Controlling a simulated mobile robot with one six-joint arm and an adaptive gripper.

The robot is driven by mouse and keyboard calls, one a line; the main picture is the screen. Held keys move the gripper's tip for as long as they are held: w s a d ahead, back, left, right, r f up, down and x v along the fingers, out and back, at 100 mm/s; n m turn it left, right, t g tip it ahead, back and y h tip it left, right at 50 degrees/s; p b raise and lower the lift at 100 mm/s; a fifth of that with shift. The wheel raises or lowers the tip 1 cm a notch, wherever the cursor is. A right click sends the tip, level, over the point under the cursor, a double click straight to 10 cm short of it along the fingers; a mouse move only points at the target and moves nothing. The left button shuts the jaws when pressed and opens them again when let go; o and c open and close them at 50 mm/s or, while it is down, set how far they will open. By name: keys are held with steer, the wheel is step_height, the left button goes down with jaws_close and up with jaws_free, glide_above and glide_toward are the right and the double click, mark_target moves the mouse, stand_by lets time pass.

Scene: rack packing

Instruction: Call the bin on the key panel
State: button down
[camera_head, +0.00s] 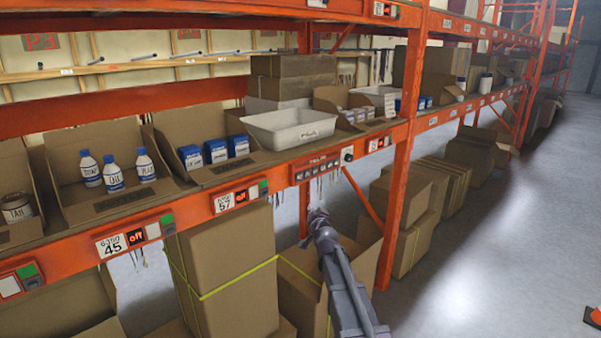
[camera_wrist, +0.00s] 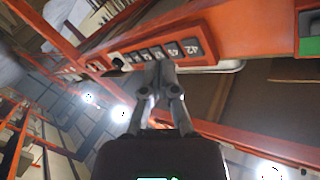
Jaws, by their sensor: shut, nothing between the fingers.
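The key panel (camera_head: 318,166) is a strip with a row of small dark keys on the front of the orange shelf beam, below the white tray. In the wrist view the key panel (camera_wrist: 206,50) shows numbered keys, two reading about 42 and 43. My gripper (camera_head: 318,214) is below the panel in the head view, with its fingers shut and empty. In the wrist view my gripper (camera_wrist: 158,66) has its tips close together in front of the key row, hiding part of it. I cannot tell whether the tips touch a key.
A white tray (camera_head: 290,130) stands on the shelf above the panel. Bins with bottles (camera_head: 115,178) and blue boxes (camera_head: 215,151) are to the left. Red displays mark the beam.

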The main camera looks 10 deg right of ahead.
mark_target(302, 176)
steer(key=w+d+r+m+t+h+p, duration=0.1)
steer(key=w+d+r+m+t+h, duration=0.1)
steer(key=r, duration=0.4)
steer(key=shift+w+d+m+h, duration=0.7)
steer(key=shift+d+m+h, duration=0.2)
steer(key=shift+d+h, duration=0.15)
steer(key=shift+w+a, duration=0.85)
steer(key=shift+w, duration=0.35)
steer(key=shift+w+a, duration=0.9)
steer(key=shift+w, duration=0.25)
steer(key=shift+w+a, duration=0.85)
steer(key=shift+w, duration=0.35)
steer(key=shift+w+a, duration=0.5)
steer(key=shift+w, duration=0.15)
steer(key=shift+s+d, duration=0.1)
steer(key=shift+s, duration=0.05)
steer(key=shift+s+d, duration=0.4)
steer(key=shift+s, duration=0.15)
